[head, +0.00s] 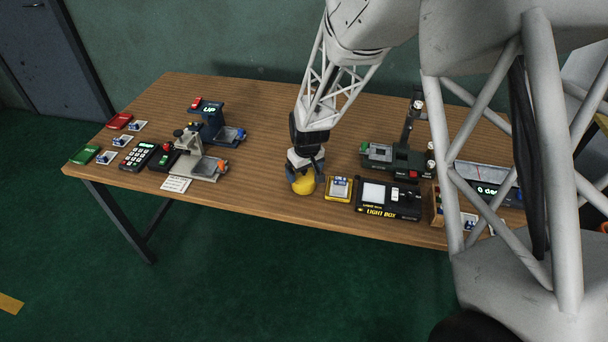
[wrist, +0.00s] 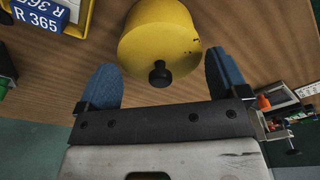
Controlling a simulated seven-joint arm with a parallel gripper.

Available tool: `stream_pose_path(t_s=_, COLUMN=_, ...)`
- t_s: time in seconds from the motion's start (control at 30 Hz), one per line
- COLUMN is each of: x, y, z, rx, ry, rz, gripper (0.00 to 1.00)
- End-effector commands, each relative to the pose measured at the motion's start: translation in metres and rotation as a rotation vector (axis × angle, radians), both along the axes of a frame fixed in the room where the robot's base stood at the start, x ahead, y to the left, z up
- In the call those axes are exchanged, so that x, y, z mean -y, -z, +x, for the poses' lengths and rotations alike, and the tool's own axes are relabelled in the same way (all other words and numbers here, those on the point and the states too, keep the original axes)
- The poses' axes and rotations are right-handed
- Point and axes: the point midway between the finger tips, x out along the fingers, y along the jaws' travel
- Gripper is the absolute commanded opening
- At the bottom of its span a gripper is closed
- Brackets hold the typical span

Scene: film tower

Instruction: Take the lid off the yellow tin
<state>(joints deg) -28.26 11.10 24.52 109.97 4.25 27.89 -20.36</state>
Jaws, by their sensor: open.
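The yellow tin (head: 303,185) stands near the front edge of the wooden table in the head view, below my gripper. In the wrist view the yellow tin (wrist: 158,35) shows its round yellow top with a dark knob (wrist: 160,74) on it. My gripper (wrist: 163,80) is open, its two blue fingers apart, one on each side of the knob. I cannot tell whether the fingers touch the tin. In the head view my gripper (head: 305,168) is right over the tin and hides its top.
A yellow tray (head: 328,196) with a blue-and-white item stands close to the tin's right, then the light box (head: 388,200). A grey device (head: 208,168) and a white card (head: 175,184) lie to the left. The table (head: 255,185) is bare left of the tin.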

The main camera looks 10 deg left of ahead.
Motion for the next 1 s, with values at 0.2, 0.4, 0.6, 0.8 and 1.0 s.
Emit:
stream_pose_path(t_s=0.2, x=-0.0004, y=0.0020, z=0.0004, rx=0.001, ry=0.000, rz=0.001, gripper=0.92)
stream_pose_path(t_s=0.4, x=-0.0004, y=0.0019, z=0.0004, rx=0.001, ry=0.000, rz=0.001, gripper=0.92)
stream_pose_path(t_s=0.6, x=-0.0003, y=0.0019, z=0.0004, rx=0.001, ry=0.000, rz=0.001, gripper=0.92)
stream_pose_path(t_s=0.8, x=-0.0003, y=0.0019, z=0.0004, rx=0.001, ry=0.000, rz=0.001, gripper=0.61)
stream_pose_path(t_s=1.0, x=-0.0002, y=0.0026, z=0.0001, rx=0.000, ry=0.000, rz=0.000, gripper=0.32)
